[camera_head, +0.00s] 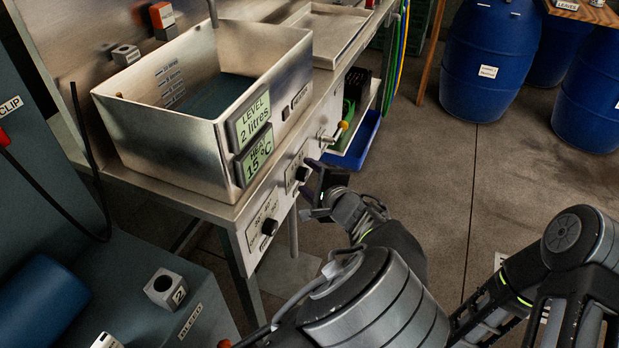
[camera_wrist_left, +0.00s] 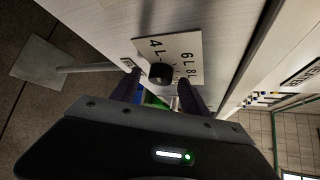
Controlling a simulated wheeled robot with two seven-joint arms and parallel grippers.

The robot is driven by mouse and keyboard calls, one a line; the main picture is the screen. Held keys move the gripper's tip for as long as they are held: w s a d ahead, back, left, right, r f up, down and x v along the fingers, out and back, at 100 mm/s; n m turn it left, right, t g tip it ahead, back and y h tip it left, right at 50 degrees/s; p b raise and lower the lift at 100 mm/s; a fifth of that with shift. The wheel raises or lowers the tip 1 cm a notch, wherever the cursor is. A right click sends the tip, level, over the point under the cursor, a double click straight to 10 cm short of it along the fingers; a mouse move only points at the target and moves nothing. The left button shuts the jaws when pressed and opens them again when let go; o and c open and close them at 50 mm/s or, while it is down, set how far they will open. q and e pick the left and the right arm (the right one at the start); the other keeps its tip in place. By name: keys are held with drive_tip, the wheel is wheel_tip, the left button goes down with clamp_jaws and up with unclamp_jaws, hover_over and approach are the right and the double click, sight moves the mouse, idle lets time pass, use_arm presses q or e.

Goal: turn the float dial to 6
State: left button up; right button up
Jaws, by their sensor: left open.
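The float dial is a black round knob (camera_wrist_left: 160,73) on a pale plate marked 4 L and 6 L in the left wrist view. Its pointer is too small to read, and my gripper partly hides the plate's lower marks. In the head view the dial (camera_head: 302,173) sits on the front panel of the steel tank bench. My left gripper (camera_wrist_left: 158,88) is open, with one finger on each side of the knob; I cannot tell if they touch it. In the head view my left gripper (camera_head: 314,188) is right at the panel. My right arm shows at the lower right, its gripper out of view.
The steel tank (camera_head: 170,130) carries displays reading LEVEL 2 litres (camera_head: 250,120) and HEAT 15 °C (camera_head: 258,155). A second black dial (camera_head: 269,227) is nearer on the panel. A valve with a yellow end (camera_head: 342,126) juts out beyond. Blue barrels (camera_head: 490,60) stand on open floor.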

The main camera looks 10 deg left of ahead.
use_arm(q)
clamp_jaws()
idle(0.6)
